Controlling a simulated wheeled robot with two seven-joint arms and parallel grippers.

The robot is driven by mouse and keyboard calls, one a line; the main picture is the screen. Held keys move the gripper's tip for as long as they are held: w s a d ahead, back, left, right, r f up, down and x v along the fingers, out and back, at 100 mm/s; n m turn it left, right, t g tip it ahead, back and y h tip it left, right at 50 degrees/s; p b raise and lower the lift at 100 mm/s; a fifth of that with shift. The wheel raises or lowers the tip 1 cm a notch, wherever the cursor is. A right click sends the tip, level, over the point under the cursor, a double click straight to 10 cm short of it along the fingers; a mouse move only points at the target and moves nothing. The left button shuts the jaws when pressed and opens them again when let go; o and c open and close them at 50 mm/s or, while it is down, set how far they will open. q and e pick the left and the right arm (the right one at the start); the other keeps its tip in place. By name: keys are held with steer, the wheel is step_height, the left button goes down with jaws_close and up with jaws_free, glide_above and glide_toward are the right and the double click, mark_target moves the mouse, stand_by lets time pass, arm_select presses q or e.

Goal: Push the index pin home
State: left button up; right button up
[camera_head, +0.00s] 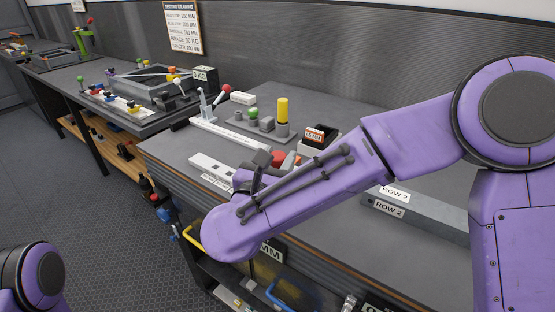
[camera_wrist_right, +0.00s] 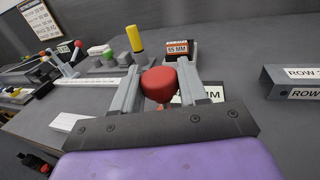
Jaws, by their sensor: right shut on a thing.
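My right gripper (camera_wrist_right: 160,70) has its two grey fingers on either side of a red round knob (camera_wrist_right: 159,84) and is shut on it. I cannot tell for sure whether this knob is the head of the index pin; its lower part and any hole under it are hidden. In the head view my right gripper (camera_head: 284,159) is low over the bench, largely covered by my forearm, with a little red showing by the fingers. My left gripper is out of view; only a left arm joint shows at the lower left.
The bench (camera_head: 350,112) holds a block labelled 65 MM (camera_head: 316,136), a yellow post (camera_head: 283,111), a green knob (camera_head: 253,113), a red-balled lever (camera_head: 226,88) and a white strip (camera_head: 213,167). A grey channel labelled ROW 2 (camera_head: 430,213) lies to the right. Bare bench top lies behind.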

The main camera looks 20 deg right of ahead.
steer(key=shift+s+b, duration=0.1)
steer(key=shift+b, duration=0.3)
stand_by(0.6)
steer(key=shift+b, duration=0.35)
steer(key=shift+f, duration=0.25)
steer(key=shift+f+b, duration=0.3)
steer(key=shift+b, duration=0.2)
steer(key=shift+f+b, duration=2.3)
steer(key=o, duration=1.2)
steer(key=shift+r, duration=0.1)
